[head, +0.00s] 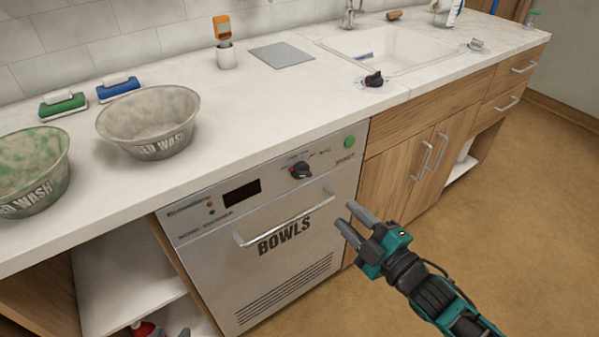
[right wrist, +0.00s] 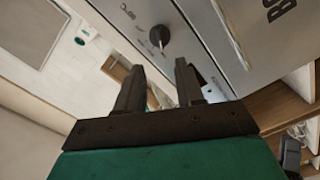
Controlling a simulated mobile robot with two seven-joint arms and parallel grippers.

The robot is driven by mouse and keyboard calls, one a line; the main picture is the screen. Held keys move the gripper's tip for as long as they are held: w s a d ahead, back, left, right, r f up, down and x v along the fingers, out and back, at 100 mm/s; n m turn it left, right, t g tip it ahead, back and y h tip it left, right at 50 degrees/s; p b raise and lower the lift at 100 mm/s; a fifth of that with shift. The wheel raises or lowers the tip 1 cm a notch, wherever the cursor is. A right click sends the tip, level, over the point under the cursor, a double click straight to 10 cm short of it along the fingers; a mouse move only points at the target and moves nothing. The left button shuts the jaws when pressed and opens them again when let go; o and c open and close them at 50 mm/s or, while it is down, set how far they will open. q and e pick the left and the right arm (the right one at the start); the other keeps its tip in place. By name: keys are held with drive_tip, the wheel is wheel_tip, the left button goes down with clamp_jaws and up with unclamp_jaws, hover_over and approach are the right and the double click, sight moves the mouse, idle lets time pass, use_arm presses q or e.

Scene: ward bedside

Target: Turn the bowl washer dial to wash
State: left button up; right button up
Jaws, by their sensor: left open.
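The bowl washer (head: 290,262) is a grey front marked "BOWLS" under the counter. Its black dial (head: 300,170) sits at the upper right of the panel, with small printing around it too fine to read. The dial also shows in the right wrist view (right wrist: 159,36), beyond my fingers. My right gripper (head: 357,222) is open and empty, in front of the washer, below and right of the dial and apart from it.
A bar handle (head: 285,222) crosses the washer front below the dial. A green button (head: 349,142) is right of the dial. Two bowls (head: 150,122) (head: 32,172) stand on the counter at left. Another black knob (head: 374,79) is on the countertop. Floor at right is clear.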

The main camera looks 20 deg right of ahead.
sight(307, 176)
drive_tip(key=b+x, duration=0.1)
drive_tip(key=x, duration=1.2)
drive_tip(key=shift+c, duration=0.2)
clamp_jaws()
